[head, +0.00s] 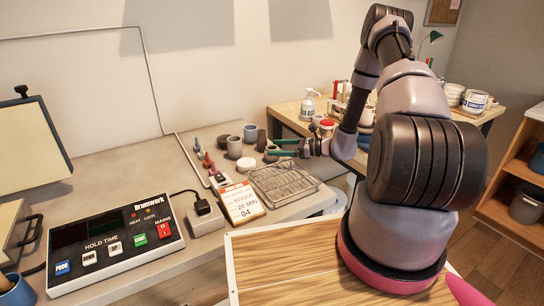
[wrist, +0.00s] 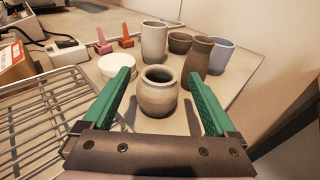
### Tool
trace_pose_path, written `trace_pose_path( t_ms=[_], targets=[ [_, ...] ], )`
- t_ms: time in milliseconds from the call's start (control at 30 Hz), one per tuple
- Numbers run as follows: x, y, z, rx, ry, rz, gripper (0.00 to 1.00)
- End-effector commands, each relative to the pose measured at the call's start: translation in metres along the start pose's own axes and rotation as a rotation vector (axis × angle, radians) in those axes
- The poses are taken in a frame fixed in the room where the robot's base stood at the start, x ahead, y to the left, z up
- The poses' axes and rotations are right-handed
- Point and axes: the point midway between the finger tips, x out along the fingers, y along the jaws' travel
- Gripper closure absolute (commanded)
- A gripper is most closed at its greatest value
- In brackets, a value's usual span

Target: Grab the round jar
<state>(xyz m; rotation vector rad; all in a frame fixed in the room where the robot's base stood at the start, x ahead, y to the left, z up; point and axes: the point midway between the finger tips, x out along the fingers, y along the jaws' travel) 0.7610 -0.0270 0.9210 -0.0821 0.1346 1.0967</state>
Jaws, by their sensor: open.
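The round jar (wrist: 158,93) is a squat grey-brown pot with a dark open mouth, standing upright on the worktop. In the wrist view it sits between and just beyond the green fingers of my gripper (wrist: 160,98), with space on both sides. My gripper is open and empty. In the head view my gripper (head: 287,147) reaches in from the right at the worktop's right end, and a small brown jar (head: 271,150) shows at its fingertips, partly hidden.
A pale cup (wrist: 154,40), a brown bowl (wrist: 180,42), a brown vase (wrist: 198,60) and a blue cup (wrist: 221,55) stand behind the jar. A white round dish (wrist: 117,66) is left of it. A wire rack (wrist: 45,110) lies nearer, at left.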

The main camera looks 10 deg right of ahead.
Motion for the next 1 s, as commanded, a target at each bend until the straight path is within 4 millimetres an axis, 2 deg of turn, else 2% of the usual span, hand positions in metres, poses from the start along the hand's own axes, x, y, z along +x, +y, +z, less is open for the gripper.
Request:
trace_pose_path(
  t_ms=[100, 133, 267, 300, 367, 600, 733, 867, 1000],
  targets=[
    [0.0, 0.0, 0.0, 0.0, 0.0, 0.0, 0.08],
    [0.0, 0.0, 0.0, 0.0, 0.0, 0.0, 0.15],
    [0.0, 0.0, 0.0, 0.0, 0.0, 0.0, 0.65],
    [0.0, 0.0, 0.0, 0.0, 0.0, 0.001, 0.8],
    [0.0, 0.0, 0.0, 0.0, 0.0, 0.001, 1.0],
    [-0.001, 0.0, 0.001, -0.001, 0.0, 0.0, 1.0],
    [-0.002, 0.0, 0.008, -0.001, 0.0, 0.001, 1.0],
    [-0.004, 0.0, 0.027, -0.005, 0.0, 0.0, 1.0],
    [-0.009, 0.0, 0.057, -0.006, 0.0, 0.0, 1.0]
  ],
)
